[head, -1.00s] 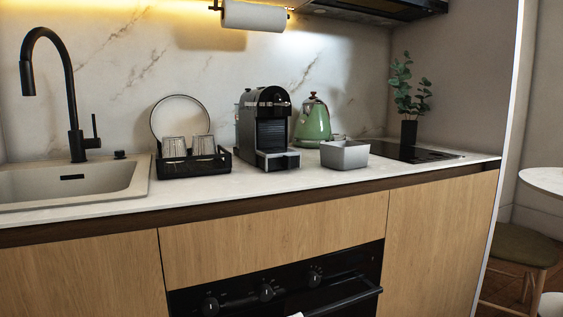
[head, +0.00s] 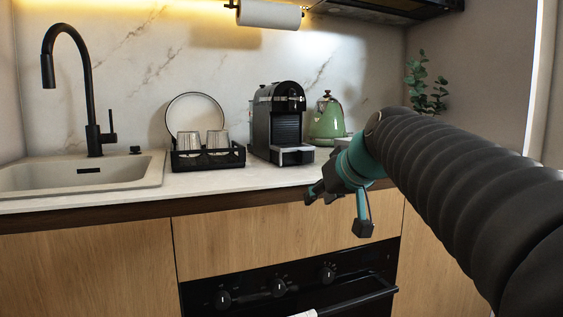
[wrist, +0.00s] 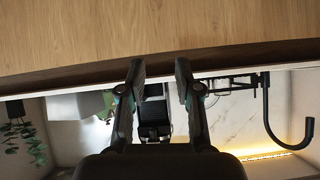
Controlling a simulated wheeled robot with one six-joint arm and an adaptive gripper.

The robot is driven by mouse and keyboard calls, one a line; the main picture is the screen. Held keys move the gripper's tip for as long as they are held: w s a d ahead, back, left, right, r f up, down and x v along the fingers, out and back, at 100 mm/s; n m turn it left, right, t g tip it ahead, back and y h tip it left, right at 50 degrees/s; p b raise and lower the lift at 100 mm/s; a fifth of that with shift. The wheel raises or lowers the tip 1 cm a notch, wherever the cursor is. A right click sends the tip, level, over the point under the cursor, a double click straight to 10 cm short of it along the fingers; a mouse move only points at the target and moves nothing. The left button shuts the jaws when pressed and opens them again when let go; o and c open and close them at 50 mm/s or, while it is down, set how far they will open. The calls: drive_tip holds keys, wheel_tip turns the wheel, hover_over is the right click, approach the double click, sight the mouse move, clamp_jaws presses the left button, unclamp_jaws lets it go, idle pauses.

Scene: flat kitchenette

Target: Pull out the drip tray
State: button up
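The black and grey coffee machine (head: 278,118) stands upright on the counter. Its drip tray (head: 294,156) is at the foot of its front, under the spout, and looks seated in the machine. My gripper (head: 338,210) is in front of the counter edge, lower and to the right of the drip tray, apart from it. Its two fingers are spread with nothing between them. In the wrist view, which is upside down, the open gripper (wrist: 160,75) frames the coffee machine (wrist: 154,118) beyond the counter edge. The drip tray is hard to make out there.
A black rack (head: 207,158) with two glasses stands left of the machine, a plate behind it. A green kettle (head: 326,122) is to the right. A grey box is mostly hidden behind my gripper. The counter edge (head: 250,182) lies between gripper and machine.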

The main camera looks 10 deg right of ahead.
sight(304, 155)
drive_tip(key=w+d+r+n+t+b, duration=0.1)
drive_tip(key=w+d+r+t, duration=0.3)
drive_tip(key=w+r, duration=0.55)
drive_tip(key=shift+g+y, duration=0.3)
drive_tip(key=shift+g, duration=0.5)
drive_tip(key=x, duration=0.6)
drive_tip(key=p+x, duration=0.1)
drive_tip(key=x, duration=0.6)
drive_tip(key=shift+d, duration=0.25)
clamp_jaws()
